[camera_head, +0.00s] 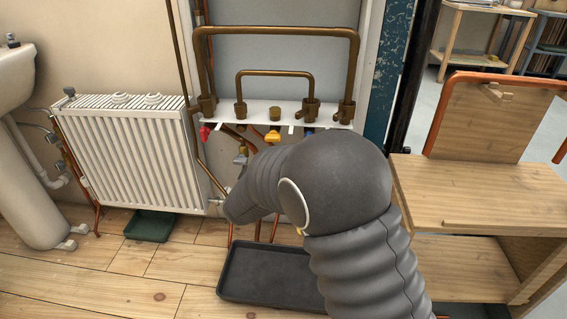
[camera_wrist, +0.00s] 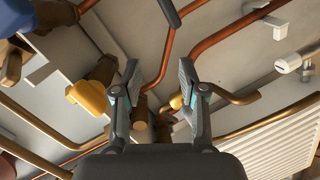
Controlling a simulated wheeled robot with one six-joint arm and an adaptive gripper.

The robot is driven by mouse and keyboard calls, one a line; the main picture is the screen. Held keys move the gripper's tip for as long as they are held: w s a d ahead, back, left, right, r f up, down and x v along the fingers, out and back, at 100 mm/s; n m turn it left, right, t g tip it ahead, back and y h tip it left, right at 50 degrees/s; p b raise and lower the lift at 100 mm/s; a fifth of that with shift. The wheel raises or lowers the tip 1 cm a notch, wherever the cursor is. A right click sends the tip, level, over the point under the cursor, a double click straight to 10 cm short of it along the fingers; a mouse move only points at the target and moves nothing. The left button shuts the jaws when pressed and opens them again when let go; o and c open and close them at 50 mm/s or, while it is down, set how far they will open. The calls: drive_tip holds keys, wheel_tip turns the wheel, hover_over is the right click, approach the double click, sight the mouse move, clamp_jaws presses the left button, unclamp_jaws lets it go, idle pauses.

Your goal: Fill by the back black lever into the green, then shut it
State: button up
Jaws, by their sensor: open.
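In the wrist view my gripper (camera_wrist: 160,78) is open, its two fingers apart with no object held between them. A dark lever-like piece (camera_wrist: 170,13) shows beyond the fingertips at the top, beside a copper pipe; I cannot tell for sure that it is the back black lever. In the head view a dark grey lever-like part (camera_head: 240,159) shows below the white shelf, just left of my arm. The green tray (camera_head: 150,227) lies on the floor under the radiator; I cannot see any water in it. My arm hides my gripper in the head view.
A yellow handle (camera_head: 272,137), a red one (camera_head: 205,133) and a blue one (camera_head: 308,131) sit under the white shelf. The yellow handle (camera_wrist: 88,96) is close left of my fingers. Copper pipes, a white radiator (camera_head: 130,150), a black tray (camera_head: 262,274) and a wooden bench (camera_head: 480,195) surround my arm.

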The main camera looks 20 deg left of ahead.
drive_tip(key=s+f+n+t+h, duration=0.2)
drive_tip(key=s+f+h, duration=0.1)
drive_tip(key=f+h, duration=0.2)
drive_tip(key=w, duration=0.4)
drive_tip(key=w+d+b, duration=0.1)
drive_tip(key=w, duration=0.4)
drive_tip(key=w+b, duration=0.1)
drive_tip(key=w, duration=0.3)
drive_tip(key=shift+w+d, duration=0.2)
drive_tip(key=shift+w, duration=0.05)
clamp_jaws()
